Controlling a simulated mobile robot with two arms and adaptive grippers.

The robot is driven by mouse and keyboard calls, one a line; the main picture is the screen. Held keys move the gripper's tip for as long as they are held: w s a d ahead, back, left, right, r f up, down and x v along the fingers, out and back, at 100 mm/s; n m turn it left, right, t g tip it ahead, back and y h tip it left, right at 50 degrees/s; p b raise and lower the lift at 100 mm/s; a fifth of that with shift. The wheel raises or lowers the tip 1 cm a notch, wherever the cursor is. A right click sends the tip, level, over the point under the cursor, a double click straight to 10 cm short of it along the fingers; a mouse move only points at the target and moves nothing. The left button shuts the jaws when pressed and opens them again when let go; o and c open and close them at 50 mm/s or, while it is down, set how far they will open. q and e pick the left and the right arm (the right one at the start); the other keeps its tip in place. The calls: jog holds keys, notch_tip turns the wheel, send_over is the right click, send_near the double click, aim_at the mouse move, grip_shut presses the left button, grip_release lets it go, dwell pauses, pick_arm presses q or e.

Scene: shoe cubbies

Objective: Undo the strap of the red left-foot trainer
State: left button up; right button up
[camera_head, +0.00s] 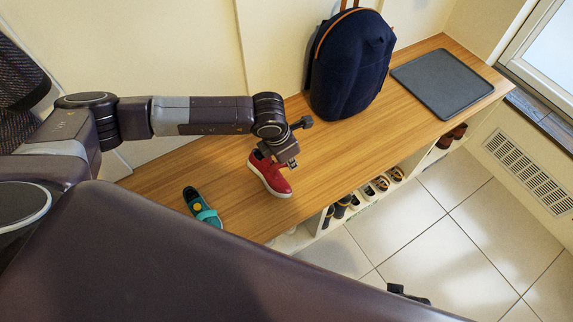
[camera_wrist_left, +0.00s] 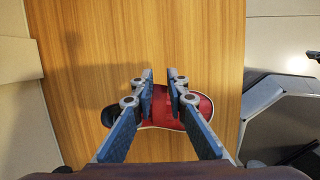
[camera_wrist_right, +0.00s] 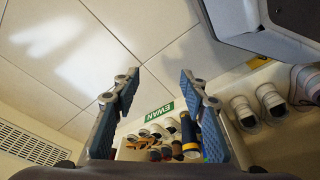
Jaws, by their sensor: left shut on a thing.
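The red trainer (camera_head: 272,178) lies on the wooden bench top, its white sole edge showing. My left gripper (camera_head: 290,161) is over it from above. In the left wrist view the fingers (camera_wrist_left: 161,98) straddle the middle of the red upper (camera_wrist_left: 198,106), with a narrow gap between them. They are shut on the strap region; the strap itself is mostly hidden by the fingers. The shoe's dark opening shows left of the fingers. My right gripper (camera_wrist_right: 159,95) is open and empty, away from the trainer, in front of the cubbies.
A teal shoe (camera_head: 203,208) with a yellow spot lies left on the bench (camera_head: 405,125). A navy backpack (camera_head: 350,65) and a grey tray (camera_head: 443,82) stand further right. Cubbies below hold several shoes. A green name label (camera_wrist_right: 160,112) shows in the right wrist view.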

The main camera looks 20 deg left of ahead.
pick_arm(q)
jog(key=shift+s, duration=0.15)
jog(key=shift+r+t, duration=0.1)
jog(key=shift+t, duration=0.2)
jog(key=shift+s+a+r, duration=0.1)
jog(key=shift+s+r, duration=0.05)
jog(key=shift+r, duration=0.05)
jog(key=shift+s+t+b, duration=0.15)
jog(key=shift+t+b, duration=0.15)
jog(key=shift+b, duration=0.05)
jog(key=shift+s+r+t+h+b, duration=0.25)
jog(key=shift+t+h+b, duration=0.05)
jog(key=shift+h+b, duration=0.1)
pick_arm(e)
jog(key=shift+w+a+r, duration=0.1)
jog(key=shift+w+r, duration=0.25)
jog(key=shift+r, duration=0.6)
jog(key=shift+w+d+r, duration=0.1)
jog(key=shift+w+r, duration=0.2)
jog(key=shift+r, duration=0.6)
jog(key=shift+w+a+r, duration=0.1)
jog(key=shift+w+r, duration=0.25)
jog(key=shift+r, duration=0.6)
pick_arm(q)
jog(key=o, duration=0.7)
jog(key=shift+c, duration=0.2)
jog(key=shift+o, duration=0.3)
pick_arm(e)
jog(key=shift+s+f, duration=0.15)
